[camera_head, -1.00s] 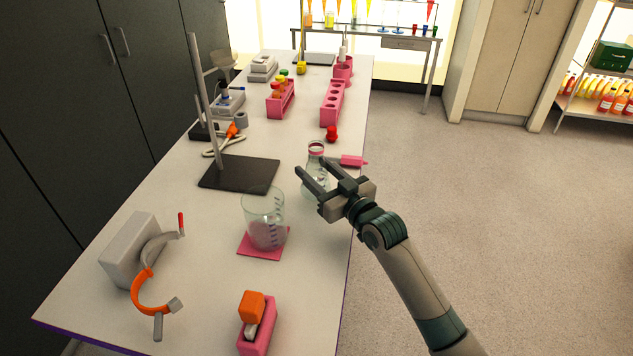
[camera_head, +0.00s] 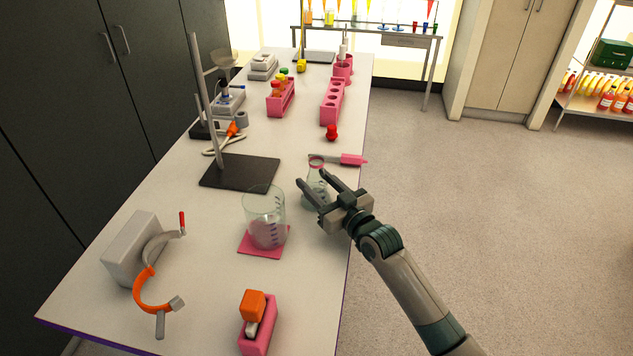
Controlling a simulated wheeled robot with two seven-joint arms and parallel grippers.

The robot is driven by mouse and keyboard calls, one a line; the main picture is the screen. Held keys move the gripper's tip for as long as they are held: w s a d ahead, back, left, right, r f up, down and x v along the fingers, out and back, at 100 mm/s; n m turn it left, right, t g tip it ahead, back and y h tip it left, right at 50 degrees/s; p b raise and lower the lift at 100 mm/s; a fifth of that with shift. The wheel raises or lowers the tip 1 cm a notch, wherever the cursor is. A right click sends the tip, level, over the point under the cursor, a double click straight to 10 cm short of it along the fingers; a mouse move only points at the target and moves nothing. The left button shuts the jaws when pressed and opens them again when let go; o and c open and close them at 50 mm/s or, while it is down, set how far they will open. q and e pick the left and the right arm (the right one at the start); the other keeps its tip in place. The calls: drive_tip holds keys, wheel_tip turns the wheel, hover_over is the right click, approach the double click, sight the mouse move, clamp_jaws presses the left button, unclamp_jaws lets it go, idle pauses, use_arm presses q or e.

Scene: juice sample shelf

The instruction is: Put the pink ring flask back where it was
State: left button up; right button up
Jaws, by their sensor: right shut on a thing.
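The pink ring flask (camera_head: 317,168) is a clear glass flask with a pink ring at its neck, near the right side of the bench. My right gripper (camera_head: 313,179) is shut on it, with one finger on each side. The flask is upright or nearly so. Its lower part is partly hidden by the fingers, and I cannot tell whether its base touches the bench. My left gripper is not in view.
A glass beaker (camera_head: 264,219) on a pink mat (camera_head: 256,251) stands to the front left of the flask. A black stand base (camera_head: 238,172) is to the left. A pink-handled tool (camera_head: 353,160) and red stopper (camera_head: 332,132) lie just behind.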

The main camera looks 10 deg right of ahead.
sight(323, 189)
drive_tip(key=o, duration=1.3)
drive_tip(key=shift+f, duration=0.1)
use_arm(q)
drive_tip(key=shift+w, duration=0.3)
use_arm(e)
drive_tip(key=shift+s+d, duration=0.2)
drive_tip(key=shift+s, duration=0.25)
drive_tip(key=b+v, duration=0.1)
drive_tip(key=v, duration=0.2)
drive_tip(key=shift+s+d, duration=0.1)
drive_tip(key=shift+s, duration=0.15)
drive_tip(key=b+v, duration=0.1)
drive_tip(key=v, duration=0.5)
drive_tip(key=shift+s+d, duration=0.1)
drive_tip(key=shift+s, duration=0.15)
drive_tip(key=shift+s+d, duration=0.15)
drive_tip(key=shift+s, duration=0.3)
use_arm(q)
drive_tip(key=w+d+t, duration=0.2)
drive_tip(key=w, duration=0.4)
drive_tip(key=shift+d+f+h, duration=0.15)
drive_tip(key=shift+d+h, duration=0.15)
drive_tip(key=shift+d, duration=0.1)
